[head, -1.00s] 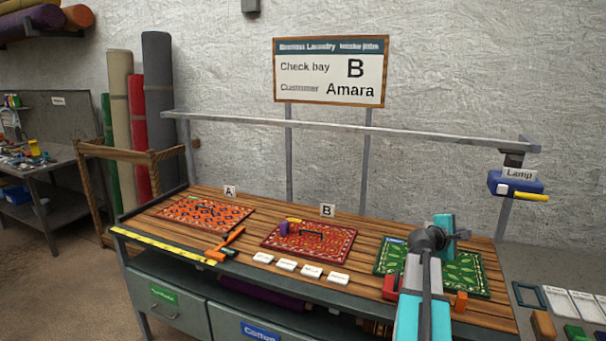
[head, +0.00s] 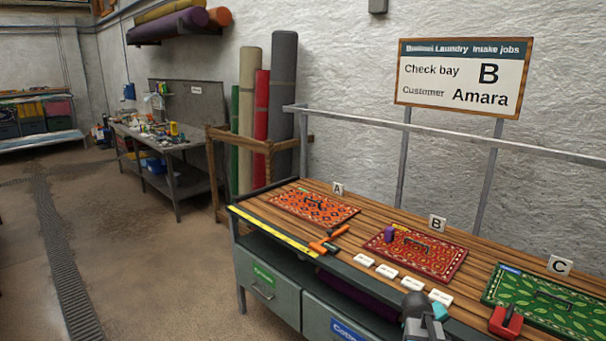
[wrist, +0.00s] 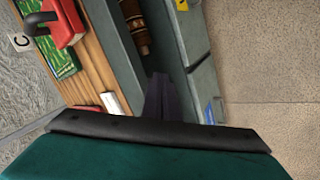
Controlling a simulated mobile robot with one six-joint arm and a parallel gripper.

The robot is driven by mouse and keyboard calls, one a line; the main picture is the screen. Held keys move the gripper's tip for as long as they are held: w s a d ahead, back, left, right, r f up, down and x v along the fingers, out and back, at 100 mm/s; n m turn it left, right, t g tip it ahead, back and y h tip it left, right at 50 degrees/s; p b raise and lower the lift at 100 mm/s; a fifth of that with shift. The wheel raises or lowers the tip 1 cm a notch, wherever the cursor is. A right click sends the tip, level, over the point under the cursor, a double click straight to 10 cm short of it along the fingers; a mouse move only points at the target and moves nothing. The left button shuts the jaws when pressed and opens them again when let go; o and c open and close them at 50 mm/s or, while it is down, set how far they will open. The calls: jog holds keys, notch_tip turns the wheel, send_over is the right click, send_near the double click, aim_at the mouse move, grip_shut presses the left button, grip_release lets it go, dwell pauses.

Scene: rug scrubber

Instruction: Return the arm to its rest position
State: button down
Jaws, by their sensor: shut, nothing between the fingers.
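My arm (head: 418,318) shows at the bottom edge of the head view, folded low by the bench front; most of it is cut off. My gripper (wrist: 160,80) shows in the wrist view as dark fingers, shut and empty, in front of the bench's open shelf. It appears to touch nothing. The workbench (head: 372,238) stands ahead and to the right in the head view.
An orange rug (head: 318,215), a red rug (head: 440,262) and a green rug (head: 540,300) lie on the bench. White tags (head: 387,271) line the front. The floor (head: 140,265) at left is clear.

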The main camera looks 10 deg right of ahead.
jog(key=s+a+f+m+g+y, duration=0.1)
jog(key=s+a+f+y, duration=0.2)
jog(key=a, duration=0.8)
jog(key=s+a+f+g+y, duration=0.1)
jog(key=s+a+f, duration=0.2)
jog(key=a+f, duration=0.5)
jog(key=s+a+f+m+g+y, duration=0.1)
jog(key=s+a+f+y, duration=0.15)
jog(key=a, duration=1.05)
jog(key=s+f+g+b, duration=0.5)
jog(key=s+f+b, duration=0.5)
jog(key=s+f, duration=1.6)
jog(key=shift+d+f+g, duration=0.25)
jog(key=shift+f+g, duration=0.15)
jog(key=shift+f, duration=0.15)
jog(key=shift+h, duration=0.25)
